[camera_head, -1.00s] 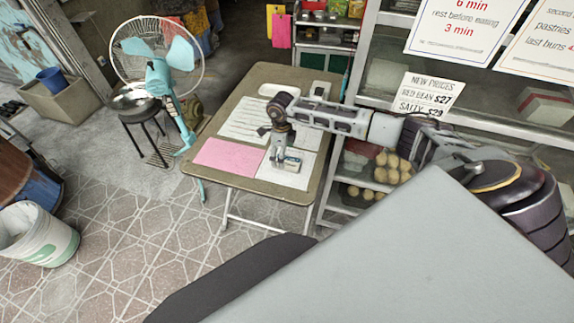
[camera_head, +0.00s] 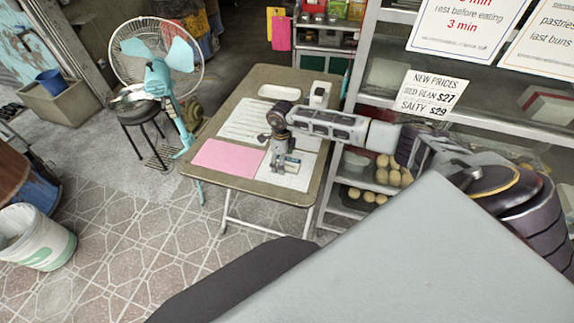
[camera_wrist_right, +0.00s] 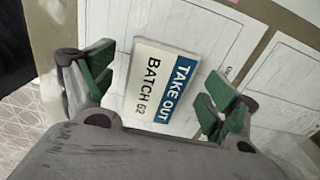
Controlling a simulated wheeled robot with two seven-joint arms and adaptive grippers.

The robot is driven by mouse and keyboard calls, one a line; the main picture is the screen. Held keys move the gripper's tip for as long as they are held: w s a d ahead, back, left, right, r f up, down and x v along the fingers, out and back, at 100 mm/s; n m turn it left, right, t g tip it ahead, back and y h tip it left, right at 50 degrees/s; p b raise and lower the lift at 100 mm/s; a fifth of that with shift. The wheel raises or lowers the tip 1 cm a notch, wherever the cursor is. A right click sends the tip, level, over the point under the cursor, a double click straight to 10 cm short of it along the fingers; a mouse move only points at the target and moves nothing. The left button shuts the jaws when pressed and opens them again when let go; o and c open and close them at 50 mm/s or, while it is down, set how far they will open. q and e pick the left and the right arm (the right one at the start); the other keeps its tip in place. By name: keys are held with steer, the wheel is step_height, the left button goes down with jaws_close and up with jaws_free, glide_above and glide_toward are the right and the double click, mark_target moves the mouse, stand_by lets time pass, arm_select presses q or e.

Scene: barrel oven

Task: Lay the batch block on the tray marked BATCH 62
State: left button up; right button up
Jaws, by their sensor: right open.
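The batch block (camera_wrist_right: 158,84), white with a blue TAKE OUT band and the words BATCH 62, shows in the right wrist view. It is over the white paper sheets on the folding table (camera_head: 246,187). My right gripper (camera_wrist_right: 160,90) is open, with its green-padded fingers apart on either side of the block and gaps showing. In the head view my right gripper (camera_head: 284,160) points down over the near right part of the table. My left gripper is out of view. I cannot make out a tray marked BATCH 62.
A pink sheet (camera_head: 228,157) lies left of the gripper, and a small white box (camera_head: 320,94) stands at the table's back. A shelf rack (camera_head: 342,187) with buns is close on the right. A fan (camera_head: 165,75) stands left. Tiled floor is clear in front.

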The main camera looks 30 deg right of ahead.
steer(key=c, duration=1.1)
steer(key=shift+r, duration=5.05)
